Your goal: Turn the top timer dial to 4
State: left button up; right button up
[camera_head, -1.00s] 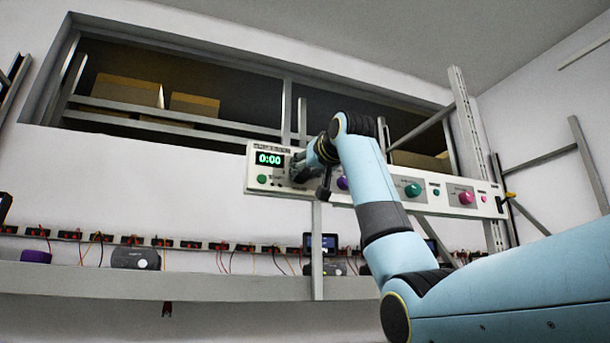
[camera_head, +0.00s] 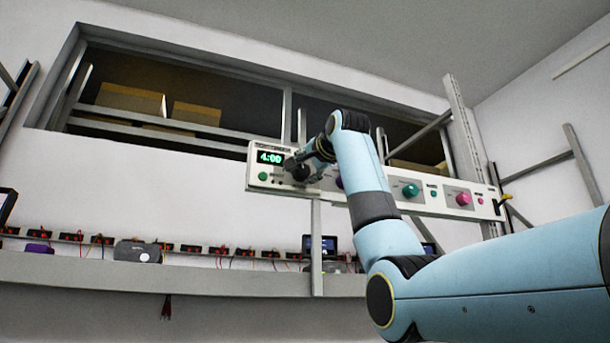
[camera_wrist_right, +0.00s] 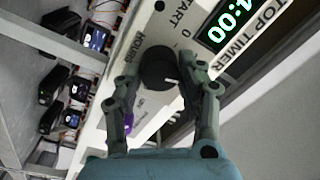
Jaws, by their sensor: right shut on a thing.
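The top timer panel (camera_head: 330,196) is a long white strip on the rack. Its green display (camera_head: 270,157) reads 4:00, and the same display (camera_wrist_right: 222,26) shows partly in the right wrist view, with "TOP TIMER" beside it. The black timer dial (camera_wrist_right: 158,68) sits between the two fingers of my right gripper (camera_wrist_right: 160,80), which is shut on it. In the head view my right gripper (camera_head: 304,165) is at the panel beside the display and partly covers the dial. My left gripper is not in view.
The panel also carries a teal knob (camera_head: 411,190), a pink knob (camera_head: 463,198) and a green button (camera_head: 263,176). Below, a shelf (camera_head: 200,275) holds small devices, red-wired sockets and a small screen (camera_head: 320,244). Brown boxes (camera_head: 130,99) stand behind the upper opening.

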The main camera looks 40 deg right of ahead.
jog(key=shift+m+b, duration=0.45)
jog(key=shift+m, duration=0.65)
jog(key=o, duration=1.2)
jog(key=shift+c, duration=0.2)
jog(key=shift+s, duration=0.25)
jog(key=v, duration=1.1)
jog(key=shift+s, duration=0.25)
